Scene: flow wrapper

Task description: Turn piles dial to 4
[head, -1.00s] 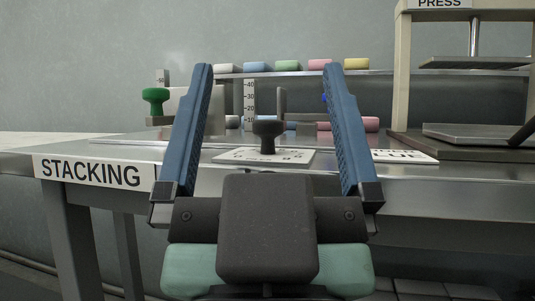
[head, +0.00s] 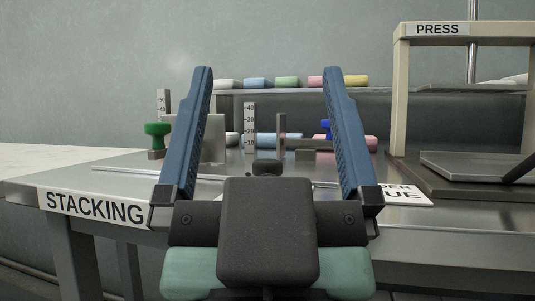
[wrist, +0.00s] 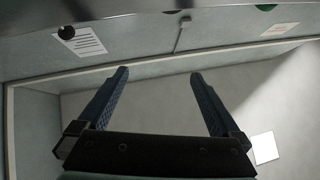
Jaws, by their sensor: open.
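A black knob (head: 267,166), apparently the dial, stands on the steel table. It shows just above my gripper's dark body and between the two blue fingers as seen from the head. Its plate and numbers are hidden behind my gripper, so its setting cannot be read. My gripper (head: 267,75) is open and empty, with its fingers pointing up in the head view. In the wrist view my gripper (wrist: 157,75) is also open, with nothing between the fingers. A dark round knob (wrist: 66,32) beside a printed white sheet (wrist: 83,42) shows there at top left.
A STACKING label (head: 95,206) is on the table's front edge. A green knob (head: 157,134) stands at left and a blue knob (head: 327,127) behind the right finger. A press (head: 400,90) stands at right. Colored rolls (head: 287,82) lie on the back shelf.

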